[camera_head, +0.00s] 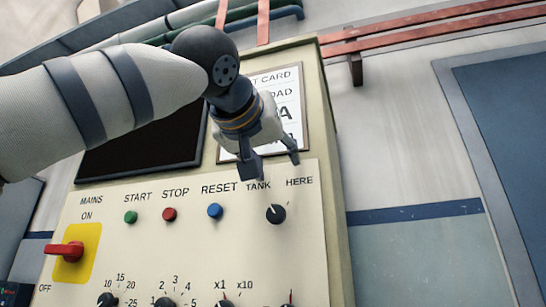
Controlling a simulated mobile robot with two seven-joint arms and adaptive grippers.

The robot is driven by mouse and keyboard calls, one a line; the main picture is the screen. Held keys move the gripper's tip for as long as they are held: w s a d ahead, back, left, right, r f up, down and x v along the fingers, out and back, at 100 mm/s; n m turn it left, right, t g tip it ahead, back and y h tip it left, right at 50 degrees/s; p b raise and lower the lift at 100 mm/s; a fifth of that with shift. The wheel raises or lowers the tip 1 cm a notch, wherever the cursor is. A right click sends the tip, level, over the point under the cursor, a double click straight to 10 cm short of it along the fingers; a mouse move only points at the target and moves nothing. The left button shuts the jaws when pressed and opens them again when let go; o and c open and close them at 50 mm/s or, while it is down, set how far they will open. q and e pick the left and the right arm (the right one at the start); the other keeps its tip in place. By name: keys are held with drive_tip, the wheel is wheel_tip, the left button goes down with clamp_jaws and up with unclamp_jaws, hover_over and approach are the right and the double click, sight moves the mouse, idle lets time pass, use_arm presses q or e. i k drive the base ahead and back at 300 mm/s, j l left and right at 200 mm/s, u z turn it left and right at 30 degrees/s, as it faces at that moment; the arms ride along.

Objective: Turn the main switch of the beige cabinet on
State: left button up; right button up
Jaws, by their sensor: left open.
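The beige cabinet (327,215) fills the middle of the view, tilted in the picture. Its main switch (66,250) is a red handle on a yellow plate (88,238) at the left of the panel. MAINS and ON are printed above it, OFF at its lower left. The handle lies about level, its end pointing left. My left gripper (272,165) is open and empty, in front of the cabinet's upper right part, near the TANK label. It is well to the right of the switch and apart from it. My right gripper is not in view.
The panel also has a green START button (131,217), a red STOP button (169,214), a blue RESET button (215,211) and a black TANK knob (276,214). Several knobs line the bottom edge. A dark screen (140,150) sits behind my left arm, beside a white card (285,90).

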sight(72, 251)
drive_tip(key=k+j, duration=0.25)
drive_tip(key=k, duration=0.2)
drive_tip(key=k+j, duration=0.2)
drive_tip(key=k, duration=0.3)
